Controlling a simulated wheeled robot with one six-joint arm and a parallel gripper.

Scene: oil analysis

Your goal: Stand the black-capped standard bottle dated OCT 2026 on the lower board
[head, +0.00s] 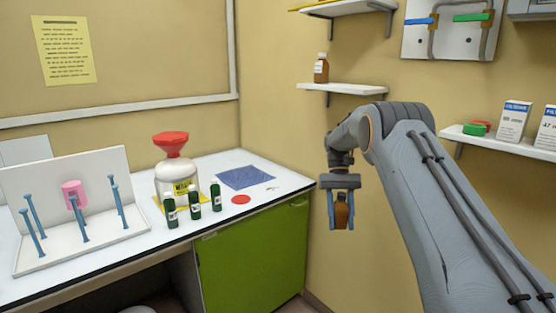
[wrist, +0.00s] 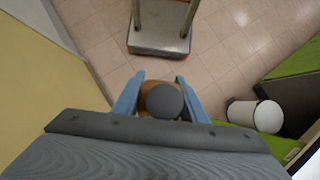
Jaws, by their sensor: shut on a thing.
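My gripper (head: 342,218) points down and is shut on a brown bottle (head: 342,212), which hangs upright between the blue fingers in front of the wall. In the wrist view the bottle shows its dark cap (wrist: 165,101) from above, between the fingertips (wrist: 160,97). I cannot read its date. The lower board (head: 345,88) is a white wall shelf above and behind my gripper. Another brown bottle (head: 321,68) stands on its left part; its label is too small to read. The board's right part is bare. The upper board (head: 345,7) is partly cut off by the picture's top edge.
The white bench (head: 130,245) on the left holds green bottles (head: 194,206), a red-topped white container (head: 175,180), a blue cloth (head: 246,177) and a peg rack (head: 70,190). A right shelf (head: 480,137) holds boxes. A white bin (wrist: 257,115) stands on the floor.

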